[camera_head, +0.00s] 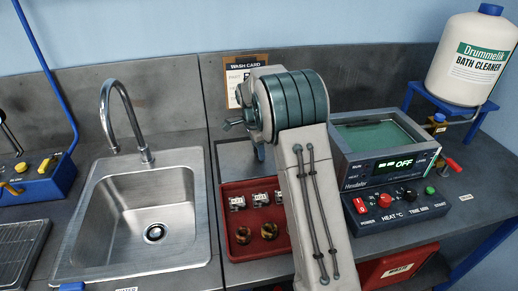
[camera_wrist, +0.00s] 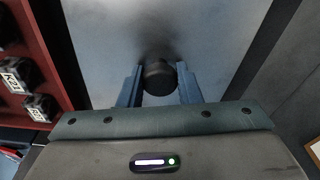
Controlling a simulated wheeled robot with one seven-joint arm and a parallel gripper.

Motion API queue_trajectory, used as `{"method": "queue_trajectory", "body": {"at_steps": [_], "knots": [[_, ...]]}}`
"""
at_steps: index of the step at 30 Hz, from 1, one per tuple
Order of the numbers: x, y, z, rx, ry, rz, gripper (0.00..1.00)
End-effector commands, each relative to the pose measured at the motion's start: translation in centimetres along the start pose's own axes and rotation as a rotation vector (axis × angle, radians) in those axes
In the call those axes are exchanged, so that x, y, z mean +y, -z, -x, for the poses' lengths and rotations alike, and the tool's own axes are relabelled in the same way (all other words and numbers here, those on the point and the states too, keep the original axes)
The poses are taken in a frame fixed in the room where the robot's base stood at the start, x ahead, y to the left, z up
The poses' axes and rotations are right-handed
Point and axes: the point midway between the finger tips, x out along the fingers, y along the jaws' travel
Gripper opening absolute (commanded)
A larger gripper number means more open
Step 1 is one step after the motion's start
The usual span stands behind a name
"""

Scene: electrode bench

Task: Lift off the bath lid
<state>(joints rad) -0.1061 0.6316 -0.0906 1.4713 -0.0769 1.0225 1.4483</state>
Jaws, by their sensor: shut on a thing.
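My gripper (camera_wrist: 160,88) is shut on the dark round knob (camera_wrist: 158,76) of the bath lid, one blue finger on each side. The lid (camera_wrist: 105,35) is a flat grey metal plate that fills the middle of the wrist view. In the head view the lid (camera_head: 233,157) shows left of the bath, behind the red tray, partly hidden by my arm. I cannot tell whether it touches the bench. The bath (camera_head: 358,163) stands uncovered to the right, with greenish liquid (camera_head: 378,134) visible inside. Its display reads OFF.
A red tray (camera_head: 229,252) holding several small parts lies just in front of the lid. A sink (camera_head: 110,262) with a tall tap (camera_head: 106,100) is to the left. A wash card (camera_head: 234,74) stands behind. A bath cleaner bottle (camera_head: 474,58) stands on a blue stand at right.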

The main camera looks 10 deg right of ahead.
Motion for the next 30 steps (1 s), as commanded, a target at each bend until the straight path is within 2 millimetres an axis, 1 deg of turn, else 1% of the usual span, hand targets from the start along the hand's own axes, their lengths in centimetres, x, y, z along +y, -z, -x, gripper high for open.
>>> {"method": "queue_trajectory", "body": {"at_steps": [6,7,8,9,10,15,16,17,18,26,30], "knots": [[-0.03,-0.02,-0.23,0.0,0.001,0.0,0.0],[-0.03,-0.02,-0.22,0.0,0.001,0.0,0.34],[-0.03,-0.02,-0.2,0.0,0.001,0.0,0.42],[-0.03,-0.02,-0.2,0.0,0.001,0.0,0.53],[-0.02,-0.02,-0.21,0.0,0.001,0.0,0.56],[-0.01,-0.02,-0.23,0.0,0.001,0.0,0.56],[0.02,-0.04,-0.33,0.0,-0.001,0.0,0.59],[0.02,-0.04,-0.33,0.0,-0.001,0.0,0.67],[0.02,-0.04,-0.32,0.0,-0.001,0.0,0.78],[0.01,-0.02,-0.27,0.0,0.0,0.0,0.78],[-0.01,0.03,0.15,0.0,0.0,0.0,0.78]]}}
